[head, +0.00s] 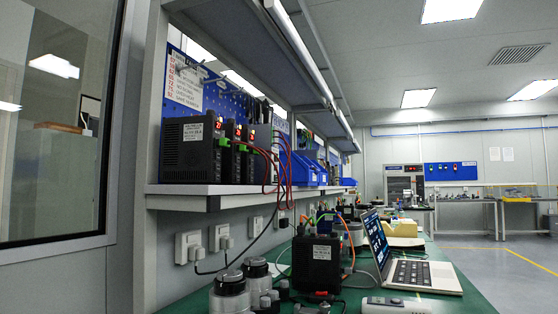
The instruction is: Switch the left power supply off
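Several black power supplies stand in a row on the shelf above the bench. The left power supply (187,160) is the nearest and largest in view, with a pale label on its side. A red light shows near the top of its narrow front, which faces right and is seen at a steep angle. I cannot make out its switch. The second power supply (231,160) and a third one (247,160) stand just to its right, also with red lights. My gripper is not in view.
The shelf (190,189) overhangs the green bench (458,301). On the bench are joint actuators (230,294), a black box (316,264), a laptop (424,274) and cables. Red leads (268,165) hang beside the supplies. A window is at left; open floor (505,275) lies at right.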

